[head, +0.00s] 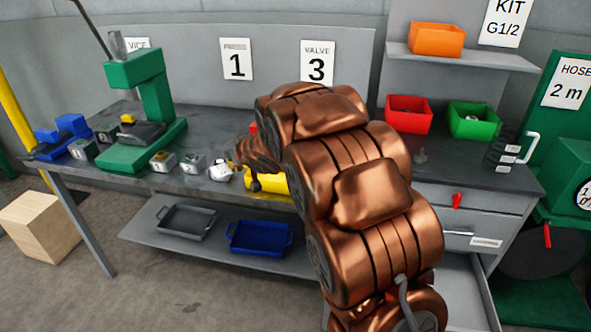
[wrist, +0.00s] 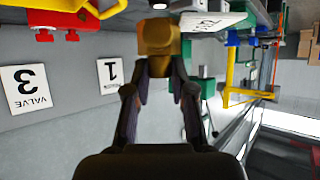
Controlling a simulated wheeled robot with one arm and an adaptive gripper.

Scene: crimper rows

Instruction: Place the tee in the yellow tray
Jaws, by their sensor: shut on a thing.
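My gripper (wrist: 158,75) is shut on a brass-coloured fitting, which looks like the tee (wrist: 157,38), held between the fingertips in the wrist view. In the head view my arm hides most of the gripper, and I cannot make out the tee there. The yellow tray (head: 268,183) sits at the front edge of the bench, partly hidden behind my arm. My gripper is close to the tray, but whether the tee is above it or beside it I cannot tell.
A green press (head: 155,95) stands on the left of the bench (head: 215,120), with several small grey blocks near it. Red (head: 408,115) and green (head: 474,121) bins stand at the right, under a shelf with an orange bin (head: 436,40). Grey (head: 187,223) and blue (head: 258,238) trays lie below.

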